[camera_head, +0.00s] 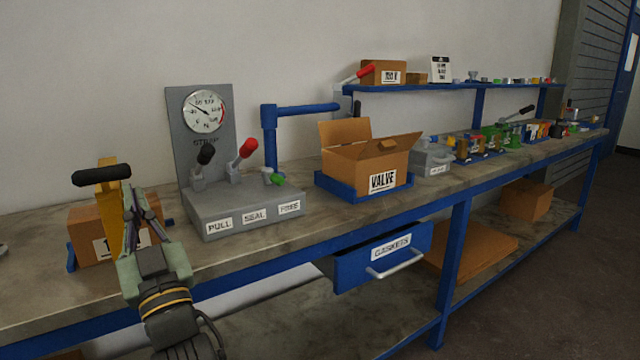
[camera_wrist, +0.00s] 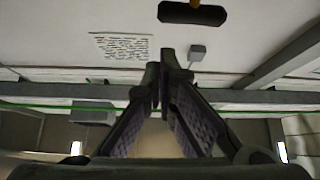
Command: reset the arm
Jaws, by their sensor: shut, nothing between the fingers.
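My gripper (camera_head: 129,192) is at the left of the camera_head view, pointing up above the front of the workbench (camera_head: 340,226). Its fingers are shut with nothing between them. In the camera_wrist view the fingertips (camera_wrist: 166,58) meet, with the ceiling behind them. A yellow lever (camera_head: 107,222) with a black handle (camera_head: 101,175) stands just left of my fingers. Its black handle also shows at the top of the camera_wrist view (camera_wrist: 192,13). I cannot tell if my fingers touch the lever.
A cardboard box (camera_head: 85,228) sits behind my gripper, partly hidden. A grey gauge panel (camera_head: 205,150) with black and red levers stands to the right. Beyond are a blue post (camera_head: 270,135), an open VALVE box (camera_head: 368,165) and several small parts. The GASKETS drawer (camera_head: 385,255) sticks out in front.

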